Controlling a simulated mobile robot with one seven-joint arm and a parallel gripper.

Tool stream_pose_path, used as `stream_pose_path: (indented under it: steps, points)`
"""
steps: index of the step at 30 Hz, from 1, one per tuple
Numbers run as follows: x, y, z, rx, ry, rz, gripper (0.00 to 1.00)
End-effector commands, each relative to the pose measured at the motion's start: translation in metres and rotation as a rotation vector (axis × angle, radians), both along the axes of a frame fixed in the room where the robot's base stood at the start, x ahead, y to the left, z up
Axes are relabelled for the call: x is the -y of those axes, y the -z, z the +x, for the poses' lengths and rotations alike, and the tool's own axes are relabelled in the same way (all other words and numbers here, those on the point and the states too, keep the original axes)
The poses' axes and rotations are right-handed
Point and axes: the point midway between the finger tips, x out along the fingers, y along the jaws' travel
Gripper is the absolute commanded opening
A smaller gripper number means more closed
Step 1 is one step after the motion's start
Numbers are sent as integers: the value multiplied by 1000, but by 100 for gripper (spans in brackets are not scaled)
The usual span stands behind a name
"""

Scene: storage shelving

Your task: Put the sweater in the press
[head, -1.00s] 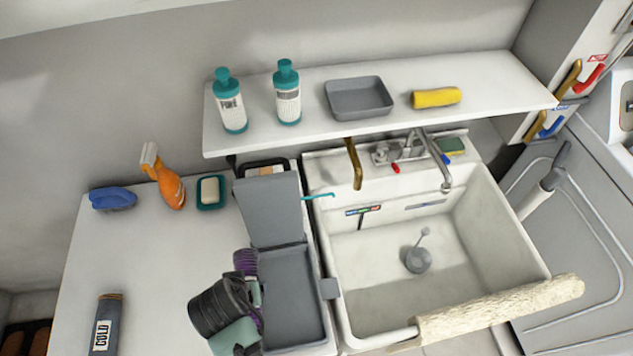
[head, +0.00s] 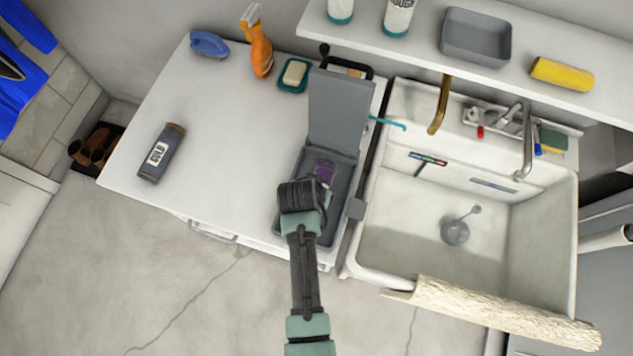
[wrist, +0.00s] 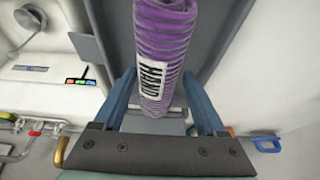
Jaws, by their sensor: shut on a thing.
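The press (head: 340,108) is a grey two-part case on the counter left of the sink, its lid swung up and its lower tray (head: 348,185) open. The sweater (head: 326,172) is a purple ribbed roll; in the wrist view (wrist: 165,35) it carries a white label. My gripper (head: 320,186) is shut on the sweater, over the press's lower tray. In the wrist view the two blue fingers (wrist: 160,90) stand either side of the roll. My wrist hides part of the sweater and tray, and I cannot tell whether the sweater touches the tray.
The sink (head: 450,235) lies right of the press, with a cream roll (head: 500,313) on its front edge. A shelf (head: 425,55) overhangs the back.

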Motion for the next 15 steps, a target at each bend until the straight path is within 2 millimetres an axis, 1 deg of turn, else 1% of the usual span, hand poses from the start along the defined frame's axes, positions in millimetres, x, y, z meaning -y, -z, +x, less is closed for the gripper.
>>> stream_pose_path:
  steps: [1,4,15]
  points:
    - [0,7,1,2,0,-1,0]
    - [0,15,2,3,0,0,0]
    - [0,20,1,4,0,0,0]
